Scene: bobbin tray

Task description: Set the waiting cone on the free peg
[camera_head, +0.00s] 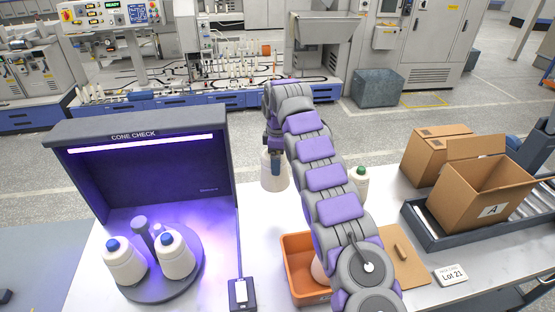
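A white cone (267,180) is at the back of the white table, right of the check booth. My gripper (275,165) points down at it, with a blue-grey finger in front of the cone's near side. The cone's top is hidden, and I cannot tell whether the fingers press on it or whether it is off the table. Inside the booth, a round dark turntable (150,290) carries two white cones with blue tips, the left one (124,265) and the right one (177,260).
A green-tipped cone (359,182) stands right of my arm. An orange bin (297,262) holds a white item, partly hidden by my arm. A small switch box (241,296) is at the front; cardboard boxes (480,195) are right.

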